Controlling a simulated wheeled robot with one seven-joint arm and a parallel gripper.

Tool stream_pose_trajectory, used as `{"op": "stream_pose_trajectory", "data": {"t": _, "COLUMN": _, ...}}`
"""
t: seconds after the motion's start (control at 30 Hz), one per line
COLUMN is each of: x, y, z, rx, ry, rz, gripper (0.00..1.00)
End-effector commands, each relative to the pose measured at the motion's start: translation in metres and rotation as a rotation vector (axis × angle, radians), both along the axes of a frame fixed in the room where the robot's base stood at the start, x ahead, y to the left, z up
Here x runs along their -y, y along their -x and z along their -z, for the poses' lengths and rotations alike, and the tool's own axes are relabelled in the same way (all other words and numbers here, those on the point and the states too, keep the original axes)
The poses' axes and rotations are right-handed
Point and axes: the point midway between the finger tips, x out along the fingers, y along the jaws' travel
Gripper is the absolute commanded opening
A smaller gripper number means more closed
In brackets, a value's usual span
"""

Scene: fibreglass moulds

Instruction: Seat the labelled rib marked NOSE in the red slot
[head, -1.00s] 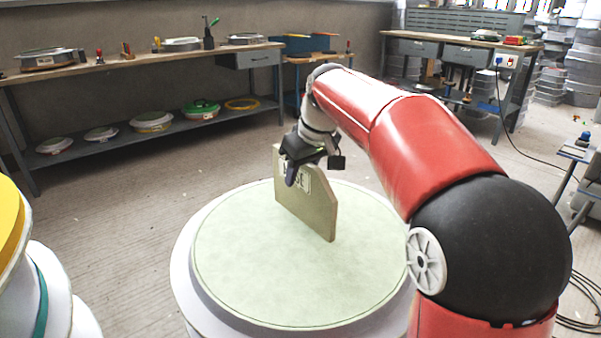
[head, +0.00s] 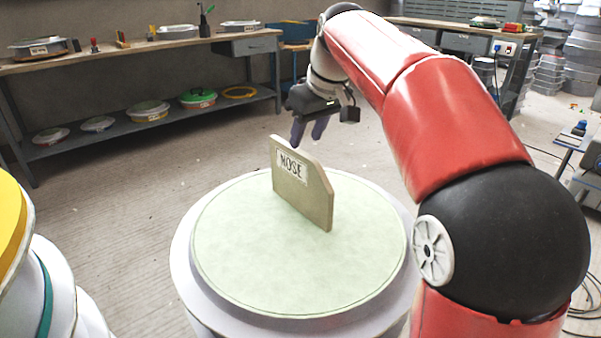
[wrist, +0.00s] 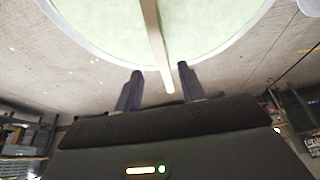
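The rib marked NOSE (head: 303,187) is a flat tan board with a sloped corner and a white label. It stands upright on edge on the round pale-green mould (head: 245,255), near its middle and far side. My gripper (head: 309,138) is above and behind the rib's far top end in the head view, apart from it. In the wrist view the two fingers (wrist: 160,75) are spread, with the rib's thin edge (wrist: 155,35) running out beyond the space between them. No red slot shows; the rib's foot hides whatever is under it.
A yellow and white round stack (head: 25,255) stands at the near left. A long bench (head: 130,55) with moulds on it and on its lower shelf runs along the back wall. Another bench (head: 455,45) is at the back right. Open floor lies between.

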Motion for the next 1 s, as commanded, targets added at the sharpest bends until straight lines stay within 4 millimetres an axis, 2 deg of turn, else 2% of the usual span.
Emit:
{"op": "stream_pose_trajectory", "data": {"t": 0.4, "x": -0.016, "y": -0.017, "z": 0.053, "rx": -0.003, "ry": 0.001, "rz": 0.000, "gripper": 0.40}}
{"op": "stream_pose_trajectory", "data": {"t": 0.73, "x": -0.017, "y": -0.020, "z": 0.060, "rx": -0.001, "ry": 0.001, "rz": 0.000, "gripper": 0.40}}
{"op": "stream_pose_trajectory", "data": {"t": 1.0, "x": -0.017, "y": -0.020, "z": 0.060, "rx": -0.001, "ry": 0.001, "rz": 0.000, "gripper": 0.05}}
